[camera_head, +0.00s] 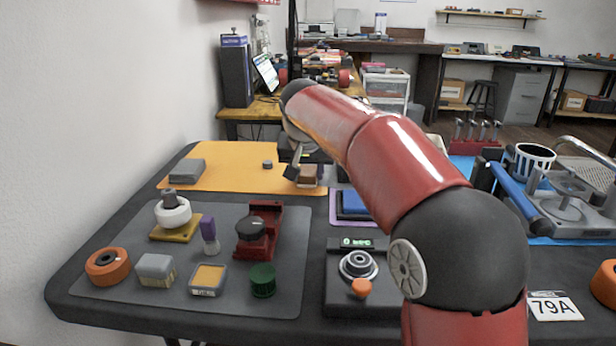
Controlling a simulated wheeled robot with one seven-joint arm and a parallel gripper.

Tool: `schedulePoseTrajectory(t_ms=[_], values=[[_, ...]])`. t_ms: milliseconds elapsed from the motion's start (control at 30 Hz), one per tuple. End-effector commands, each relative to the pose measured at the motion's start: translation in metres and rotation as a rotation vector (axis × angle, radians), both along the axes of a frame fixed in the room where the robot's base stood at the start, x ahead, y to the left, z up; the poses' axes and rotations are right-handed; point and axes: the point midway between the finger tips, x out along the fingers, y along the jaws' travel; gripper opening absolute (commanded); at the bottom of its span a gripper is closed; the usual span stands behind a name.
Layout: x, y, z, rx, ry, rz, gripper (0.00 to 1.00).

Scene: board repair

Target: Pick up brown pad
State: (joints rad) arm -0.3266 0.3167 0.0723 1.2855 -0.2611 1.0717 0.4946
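A small brown block (308,173), which looks like the brown pad, is at the right end of the orange mat (225,180). My red arm reaches over the table from the right, and my gripper (293,170) points down at the left side of this block. One grey finger shows close beside the block; the rest is hidden by the block and the arm. I cannot tell whether the gripper touches it or how wide the fingers are.
A grey block (187,170) and a small dark knob (267,164) are on the orange mat. A grey mat (130,240) in front holds several tools and tins. A blue-topped box (353,202) stands right of the gripper.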

Motion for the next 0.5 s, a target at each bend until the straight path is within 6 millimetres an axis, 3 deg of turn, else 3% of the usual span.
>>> schedulePoseTrajectory(t_ms=[133,500], values=[[-0.0001,0.0001,0.0003,0.000,0.000,0.000,0.17],[0.0002,0.0001,0.0075,0.000,-0.001,0.000,0.16]])
